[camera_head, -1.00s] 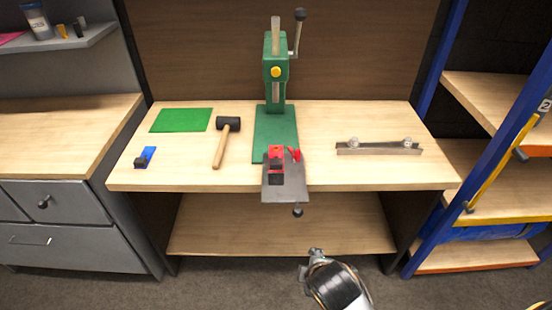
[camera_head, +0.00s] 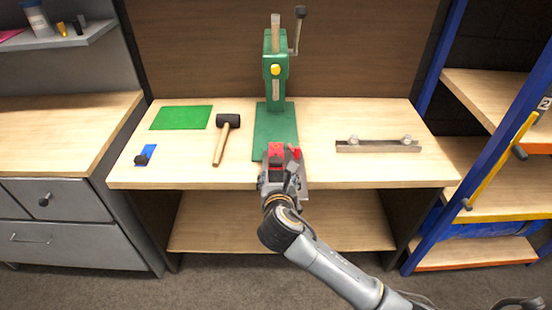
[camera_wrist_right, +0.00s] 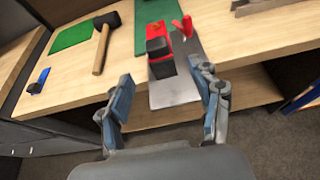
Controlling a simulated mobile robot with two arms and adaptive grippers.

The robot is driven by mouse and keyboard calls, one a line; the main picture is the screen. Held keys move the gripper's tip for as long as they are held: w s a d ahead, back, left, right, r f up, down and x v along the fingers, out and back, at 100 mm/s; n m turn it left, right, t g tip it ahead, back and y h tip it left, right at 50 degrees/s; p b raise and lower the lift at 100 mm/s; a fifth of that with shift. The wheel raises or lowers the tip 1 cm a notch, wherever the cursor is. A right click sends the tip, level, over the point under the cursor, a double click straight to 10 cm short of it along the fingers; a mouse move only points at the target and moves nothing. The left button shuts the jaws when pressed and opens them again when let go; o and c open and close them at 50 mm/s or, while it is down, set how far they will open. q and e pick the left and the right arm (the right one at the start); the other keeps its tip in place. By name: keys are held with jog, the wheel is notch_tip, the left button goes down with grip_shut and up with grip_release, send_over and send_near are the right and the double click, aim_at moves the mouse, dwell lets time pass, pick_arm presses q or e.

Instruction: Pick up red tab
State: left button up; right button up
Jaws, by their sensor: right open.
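Red parts sit at the front end of a grey metal plate (camera_wrist_right: 176,92) on the workbench. One is a red block with a black front (camera_wrist_right: 159,46), also seen in the head view (camera_head: 276,149). Beside it on the right is a small upright red piece (camera_wrist_right: 187,26), also in the head view (camera_head: 295,152). I cannot tell which of them is the red tab. My right gripper (camera_head: 283,174) is open and empty, just in front of the red parts. In the right wrist view its fingers (camera_wrist_right: 165,86) stand apart, with the plate between and beyond them. My left gripper is not in view.
A green press (camera_head: 276,75) with a green base stands behind the plate. A mallet (camera_head: 226,140), a green sheet (camera_head: 181,118) and a blue piece (camera_head: 147,151) lie to the left. A metal bar (camera_head: 378,146) lies to the right. Shelving (camera_head: 500,195) stands at far right.

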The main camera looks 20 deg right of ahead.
aim_at(276, 164)
jog(key=x, duration=1)
jog(key=shift+a+f, duration=0.2)
jog(key=shift+a, duration=0.15)
jog(key=shift+c, duration=0.4)
jog(key=c, duration=1)
